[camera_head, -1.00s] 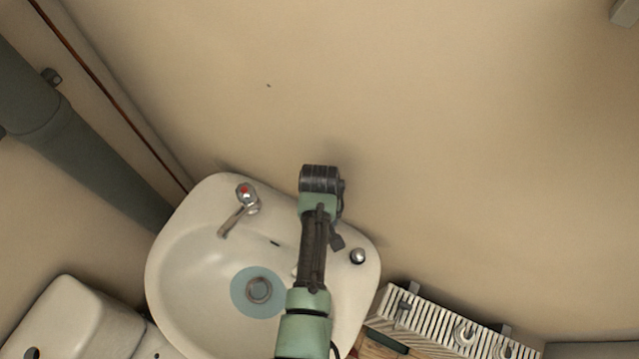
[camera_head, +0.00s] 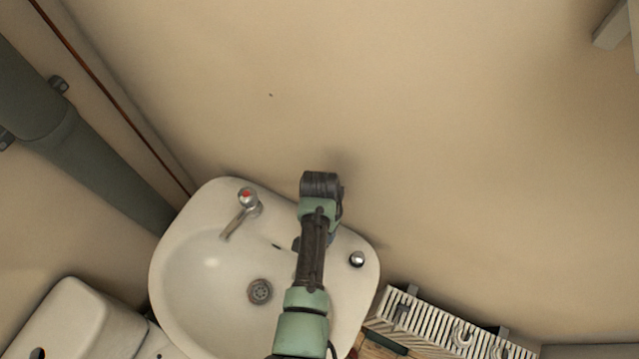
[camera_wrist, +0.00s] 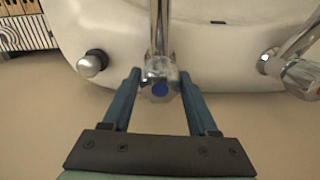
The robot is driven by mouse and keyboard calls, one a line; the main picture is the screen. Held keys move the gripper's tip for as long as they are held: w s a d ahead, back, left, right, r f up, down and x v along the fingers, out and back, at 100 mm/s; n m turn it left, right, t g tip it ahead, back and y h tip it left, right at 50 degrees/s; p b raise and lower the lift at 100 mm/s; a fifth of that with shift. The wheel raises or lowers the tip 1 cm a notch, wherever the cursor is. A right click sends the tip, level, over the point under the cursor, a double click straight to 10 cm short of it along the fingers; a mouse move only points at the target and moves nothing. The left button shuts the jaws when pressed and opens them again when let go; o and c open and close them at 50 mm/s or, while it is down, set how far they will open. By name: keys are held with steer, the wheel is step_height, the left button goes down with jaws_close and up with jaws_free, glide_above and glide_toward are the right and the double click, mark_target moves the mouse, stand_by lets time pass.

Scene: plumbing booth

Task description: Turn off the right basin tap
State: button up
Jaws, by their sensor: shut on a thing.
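The right basin tap (camera_wrist: 160,88) is chrome with a blue mark on its head, in the middle of the wrist view. My gripper (camera_wrist: 160,75) has its two blue fingers on either side of the tap head and is shut on it. The spout runs away from the head, up the picture. In the head view my arm hides this tap and most of the gripper. The left tap, with a red mark, stands on the basin in the head view (camera_head: 247,197) and at the right edge of the wrist view (camera_wrist: 297,72).
The white basin (camera_head: 185,265) has a bare drain (camera_head: 260,291). A chrome knob (camera_head: 357,259) sits on its right rim. A slatted rack with tools (camera_head: 430,315) is at the lower right, a white cistern (camera_head: 80,320) at the lower left. The wall behind is clear.

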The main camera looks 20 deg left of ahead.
steer(key=shift+w+m, duration=0.1)
steer(key=shift+m, duration=0.5)
steer(key=o, duration=1.4)
steer(key=shift+r, duration=0.15)
step_height(320, 180, up, 13)
steer(key=shift+f+b, duration=0.15)
steer(key=shift+b, duration=0.3)
